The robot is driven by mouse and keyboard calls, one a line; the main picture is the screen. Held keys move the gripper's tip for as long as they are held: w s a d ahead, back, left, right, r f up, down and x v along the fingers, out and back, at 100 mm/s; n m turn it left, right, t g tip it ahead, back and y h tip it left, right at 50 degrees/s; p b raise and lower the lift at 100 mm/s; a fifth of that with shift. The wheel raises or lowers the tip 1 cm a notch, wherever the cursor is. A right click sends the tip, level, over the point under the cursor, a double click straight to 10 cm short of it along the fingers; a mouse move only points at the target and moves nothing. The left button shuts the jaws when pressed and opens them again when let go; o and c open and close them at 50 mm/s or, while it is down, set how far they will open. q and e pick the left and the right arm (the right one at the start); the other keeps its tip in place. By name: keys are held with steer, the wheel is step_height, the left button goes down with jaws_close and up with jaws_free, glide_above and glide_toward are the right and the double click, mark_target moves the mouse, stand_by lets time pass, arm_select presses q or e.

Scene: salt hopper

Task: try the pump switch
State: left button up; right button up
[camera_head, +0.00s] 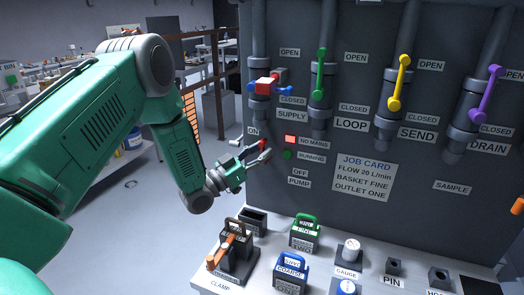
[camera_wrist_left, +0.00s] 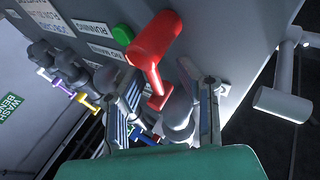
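The pump switch shows as a red lever (camera_wrist_left: 155,50) with a wide end in the left wrist view, beside a rounded grey part (camera_wrist_left: 178,118). In the head view, a small red part of it (camera_head: 262,144) shows at my left gripper (camera_head: 254,150), by the ON label (camera_head: 253,132). The fingers of my left gripper (camera_wrist_left: 168,110) are apart, one on each side of the lever's lower end. I cannot tell whether they touch it. A red lamp (camera_head: 290,140) is marked NO MAINS. A green lamp (camera_head: 287,155) is marked RUNNING. My right gripper is out of view.
Supply (camera_head: 266,86), loop (camera_head: 320,75), send (camera_head: 399,82) and drain (camera_head: 485,95) valve handles stand out from the panel above.

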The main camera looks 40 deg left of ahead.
arm_select(q)
steer(key=v, duration=1.1)
steer(key=shift+s, duration=0.35)
steer(key=shift+a+f, duration=0.1)
steer(key=shift+s, duration=0.1)
